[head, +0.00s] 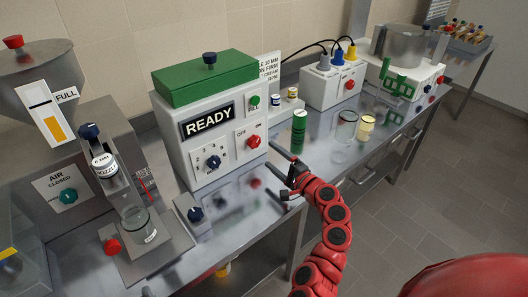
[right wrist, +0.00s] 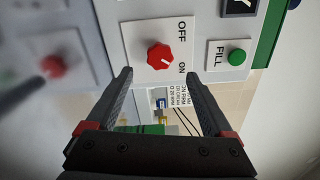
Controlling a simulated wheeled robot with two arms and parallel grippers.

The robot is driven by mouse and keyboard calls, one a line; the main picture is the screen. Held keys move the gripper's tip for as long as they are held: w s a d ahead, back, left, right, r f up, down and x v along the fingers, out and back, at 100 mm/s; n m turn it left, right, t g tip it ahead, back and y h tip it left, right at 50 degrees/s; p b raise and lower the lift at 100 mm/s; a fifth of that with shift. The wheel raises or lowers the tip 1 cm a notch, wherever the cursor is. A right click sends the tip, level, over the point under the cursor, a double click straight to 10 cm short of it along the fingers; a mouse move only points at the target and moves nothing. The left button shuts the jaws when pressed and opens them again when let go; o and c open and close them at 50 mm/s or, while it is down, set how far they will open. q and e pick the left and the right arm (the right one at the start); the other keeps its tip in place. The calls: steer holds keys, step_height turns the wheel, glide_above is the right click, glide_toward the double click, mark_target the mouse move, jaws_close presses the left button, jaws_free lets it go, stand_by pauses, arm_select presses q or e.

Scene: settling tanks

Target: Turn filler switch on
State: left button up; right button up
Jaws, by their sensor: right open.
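The white filler box (head: 222,165) with a green lid shows a READY display (head: 209,121). Its red rotary switch (head: 253,142) sits on a plate marked OFF and ON at the lower right of the front. In the right wrist view the red switch (right wrist: 160,56) shows unobstructed between and beyond the fingers; which mark it points at I cannot tell for sure. My right gripper (head: 277,172) is open and empty in front of the switch, apart from it. It also shows in the right wrist view (right wrist: 160,76). My left gripper is not in view.
A green FILL button (head: 254,101) is above the switch; a dark numbered dial (head: 213,161) is to its left. A green jar (head: 299,131), a glass beaker (head: 346,126) and a cream jar (head: 365,127) stand right of the box. A nozzle stand with a beaker (head: 138,225) is left.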

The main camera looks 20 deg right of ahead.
steer(key=b+v, duration=0.1)
steer(key=v, duration=0.8)
steer(key=shift+b, duration=0.35)
